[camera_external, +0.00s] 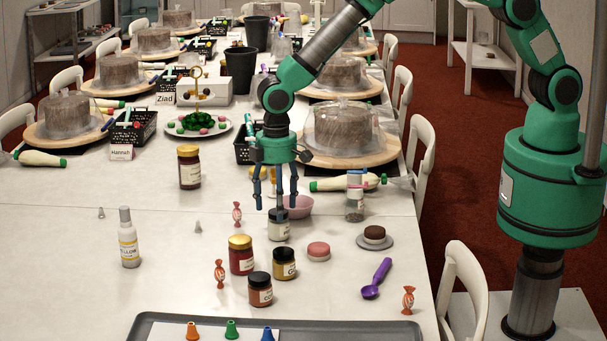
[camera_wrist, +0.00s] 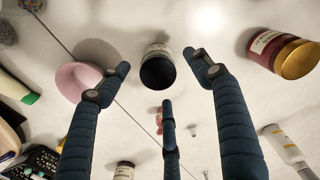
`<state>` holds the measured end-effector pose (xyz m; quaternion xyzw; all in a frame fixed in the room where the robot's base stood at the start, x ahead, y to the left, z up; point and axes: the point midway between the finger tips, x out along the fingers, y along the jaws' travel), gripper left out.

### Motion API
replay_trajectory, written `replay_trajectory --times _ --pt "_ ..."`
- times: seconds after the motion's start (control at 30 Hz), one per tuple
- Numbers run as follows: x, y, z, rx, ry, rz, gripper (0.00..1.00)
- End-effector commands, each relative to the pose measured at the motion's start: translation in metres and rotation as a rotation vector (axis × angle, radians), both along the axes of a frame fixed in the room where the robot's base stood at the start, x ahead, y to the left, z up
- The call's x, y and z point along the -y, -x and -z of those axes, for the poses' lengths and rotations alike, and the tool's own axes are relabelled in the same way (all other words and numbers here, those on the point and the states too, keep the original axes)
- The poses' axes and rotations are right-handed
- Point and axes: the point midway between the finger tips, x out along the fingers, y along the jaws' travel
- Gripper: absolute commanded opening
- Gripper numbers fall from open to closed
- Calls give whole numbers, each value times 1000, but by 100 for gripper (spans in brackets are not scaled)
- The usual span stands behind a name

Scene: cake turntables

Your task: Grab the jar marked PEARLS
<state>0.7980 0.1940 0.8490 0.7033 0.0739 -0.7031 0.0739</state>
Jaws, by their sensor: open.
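A pale jar with a black lid (camera_external: 279,228) stands upright on the white table directly below my gripper. Its label is too small to read. In the wrist view the black lid (camera_wrist: 158,74) lies between my fingertips, with part of a pale label showing behind it. My gripper (camera_external: 276,203) points down with its three blue fingers spread, open and empty; it also shows in the wrist view (camera_wrist: 160,77). I cannot read PEARLS on any jar.
A pink bowl (camera_external: 300,207) sits just behind. A yellow-labelled bottle (camera_external: 129,245) stands left, a purple scoop (camera_external: 377,278) right. The front left table is clear.

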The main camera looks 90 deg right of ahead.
Motion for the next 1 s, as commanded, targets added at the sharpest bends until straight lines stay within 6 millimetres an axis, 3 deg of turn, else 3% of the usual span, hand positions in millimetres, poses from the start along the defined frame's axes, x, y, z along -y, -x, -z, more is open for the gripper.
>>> replay_trajectory --times 0.27,0.63,1.0 --pt "0 0 9 -2 0 0 65" --pt "1 0 48 -1 0 0 65" --pt "1 0 52 0 0 0 65"
